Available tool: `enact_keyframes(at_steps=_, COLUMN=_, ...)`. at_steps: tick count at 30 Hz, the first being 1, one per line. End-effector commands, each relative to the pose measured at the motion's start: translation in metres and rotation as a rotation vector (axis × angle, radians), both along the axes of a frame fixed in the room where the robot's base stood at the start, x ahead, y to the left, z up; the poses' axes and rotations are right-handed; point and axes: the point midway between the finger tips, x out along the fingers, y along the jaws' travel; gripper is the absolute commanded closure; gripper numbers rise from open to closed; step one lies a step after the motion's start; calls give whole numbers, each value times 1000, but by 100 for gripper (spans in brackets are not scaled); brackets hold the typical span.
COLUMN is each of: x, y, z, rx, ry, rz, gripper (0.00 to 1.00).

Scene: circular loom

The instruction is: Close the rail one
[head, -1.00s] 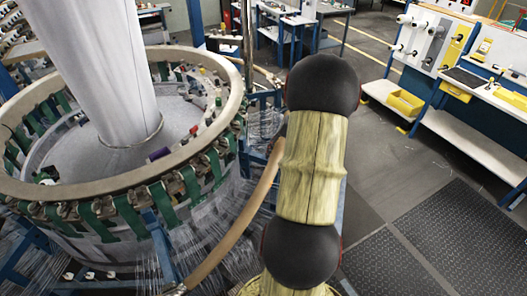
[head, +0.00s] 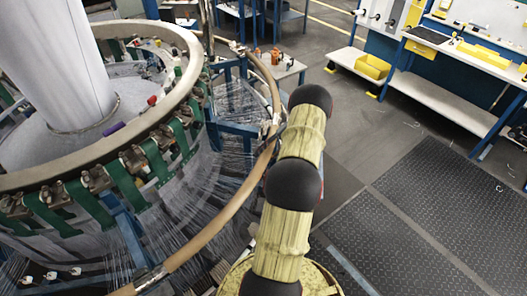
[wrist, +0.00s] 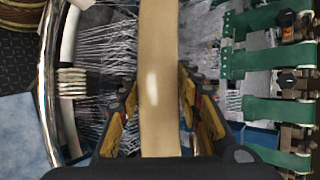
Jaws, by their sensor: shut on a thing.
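The rail (head: 215,222) is a tan curved bar running round the outside of the circular loom (head: 115,165). In the head view it rises from the bottom left toward the middle, near another tan rail section (head: 272,85). Whether the two sections meet is unclear beside my arm. In the wrist view the rail (wrist: 158,40) runs upright between the fingers of my gripper (wrist: 158,80), which is shut on it. The contact is partly hidden by the rail.
Green straps and clamps (wrist: 275,110) line the loom ring, with white threads (wrist: 100,50) beside the rail. A workbench (head: 450,95) with a yellow bin (head: 372,67) stands at the back right. Dark floor mats (head: 440,190) lie clear at the right.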

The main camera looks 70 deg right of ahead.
Motion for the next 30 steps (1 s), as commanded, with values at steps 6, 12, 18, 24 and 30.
enact_keyframes(at_steps=6, x=0, y=-1, z=-22, rx=28, ry=-18, rz=-1, gripper=100)
enact_keyframes(at_steps=12, x=0, y=0, z=-28, rx=37, ry=-20, rz=-1, gripper=100)
enact_keyframes(at_steps=18, x=-1, y=2, z=-31, rx=40, ry=-16, rz=-1, gripper=100)
enact_keyframes(at_steps=24, x=-2, y=3, z=-33, rx=44, ry=-15, rz=0, gripper=59)
enact_keyframes(at_steps=30, x=-1, y=2, z=-30, rx=41, ry=-17, rz=0, gripper=47)
